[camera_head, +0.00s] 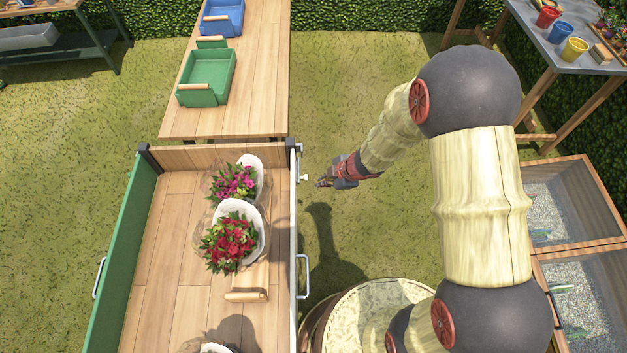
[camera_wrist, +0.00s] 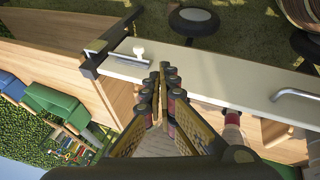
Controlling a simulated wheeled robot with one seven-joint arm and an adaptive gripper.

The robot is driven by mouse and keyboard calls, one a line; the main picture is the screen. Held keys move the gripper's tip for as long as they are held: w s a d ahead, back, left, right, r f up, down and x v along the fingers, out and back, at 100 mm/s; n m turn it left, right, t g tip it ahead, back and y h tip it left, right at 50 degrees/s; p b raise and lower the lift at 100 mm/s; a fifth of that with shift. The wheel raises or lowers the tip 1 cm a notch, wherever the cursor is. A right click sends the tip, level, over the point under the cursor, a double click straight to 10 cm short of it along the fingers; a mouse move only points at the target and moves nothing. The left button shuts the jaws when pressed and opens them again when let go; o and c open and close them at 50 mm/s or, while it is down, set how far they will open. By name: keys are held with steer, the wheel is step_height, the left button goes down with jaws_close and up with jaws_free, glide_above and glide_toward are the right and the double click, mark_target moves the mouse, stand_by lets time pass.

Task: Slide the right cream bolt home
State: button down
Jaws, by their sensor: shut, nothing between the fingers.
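The right cream bolt (camera_head: 304,177) is a small pale knob on the outer face of the cart's cream right side panel (camera_head: 293,220), near the far corner post. In the wrist view the bolt's knob (camera_wrist: 138,51) stands out from a grey mount on the panel, left of the fingertips. My gripper (camera_head: 321,183) is outside the cart, just right of the bolt. In the wrist view my gripper (camera_wrist: 164,72) is shut and empty, with a small visible gap from the knob.
A metal handle (camera_head: 304,276) juts from the cream panel nearer to me. A table with green (camera_head: 208,78) and blue totes stands beyond. Grass right of the gripper is clear.

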steer(key=w+b+x, duration=0.2)
steer(key=b+x, duration=0.4)
steer(key=x, duration=0.6)
steer(key=shift+w+b, duration=0.35)
steer(key=shift+d+r, duration=0.1)
steer(key=shift+w+d+p, duration=0.1)
steer(key=shift+w+p, duration=1.85)
